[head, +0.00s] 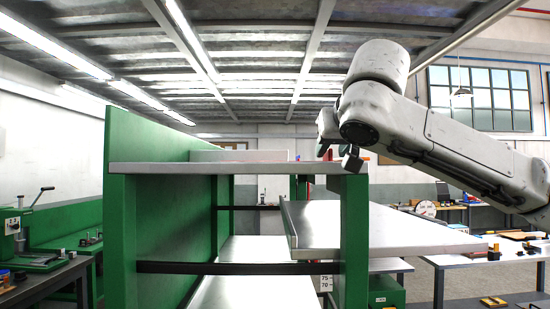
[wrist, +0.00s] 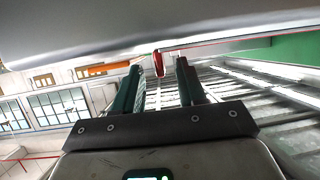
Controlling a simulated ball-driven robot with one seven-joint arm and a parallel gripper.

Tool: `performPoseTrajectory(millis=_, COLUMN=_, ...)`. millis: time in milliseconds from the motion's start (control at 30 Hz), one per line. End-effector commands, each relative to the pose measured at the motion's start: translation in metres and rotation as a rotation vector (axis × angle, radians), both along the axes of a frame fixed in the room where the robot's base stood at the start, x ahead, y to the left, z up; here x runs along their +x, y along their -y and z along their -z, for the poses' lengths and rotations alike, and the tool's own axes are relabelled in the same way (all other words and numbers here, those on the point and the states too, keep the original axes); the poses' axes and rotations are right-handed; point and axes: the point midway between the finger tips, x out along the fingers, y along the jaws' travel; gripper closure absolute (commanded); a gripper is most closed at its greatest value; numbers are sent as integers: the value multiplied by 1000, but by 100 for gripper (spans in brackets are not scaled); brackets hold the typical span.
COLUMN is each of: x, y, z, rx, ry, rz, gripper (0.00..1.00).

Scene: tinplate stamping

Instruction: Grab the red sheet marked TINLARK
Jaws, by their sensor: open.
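My gripper (head: 338,153) is at the right end of the green rack's top shelf (head: 150,168), just above or beside its edge; the exact gap is hard to tell. In the wrist view my gripper (wrist: 159,70) has its two green fingers apart, with nothing held between them. A thin red line (wrist: 245,44) runs along the shelf surface there, perhaps a red sheet seen edge-on. A faint reddish strip also shows on the top shelf in the head view. No TINLARK marking is readable. A small red object (wrist: 158,63) shows beyond the fingertips.
A tall green panel (head: 158,190) walls the rack's left side. A tilted metal tray or shelf (head: 370,228) juts out at right, below my arm. A green hand press (head: 22,235) stands on a bench at left. Work tables (head: 470,260) with small items stand at right.

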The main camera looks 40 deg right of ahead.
Motion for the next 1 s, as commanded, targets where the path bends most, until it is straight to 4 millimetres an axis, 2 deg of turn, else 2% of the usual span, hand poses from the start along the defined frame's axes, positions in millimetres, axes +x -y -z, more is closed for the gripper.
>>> performPoseTrajectory(millis=300, x=6, y=3, z=4, rx=1, ry=0, rz=0, gripper=60)
performPoseTrajectory(millis=733, x=6, y=3, z=3, rx=0, ry=0, rz=0, gripper=100)
performPoseTrajectory(millis=1000, x=5, y=3, z=3, rx=0, ry=2, rz=-1, gripper=100)
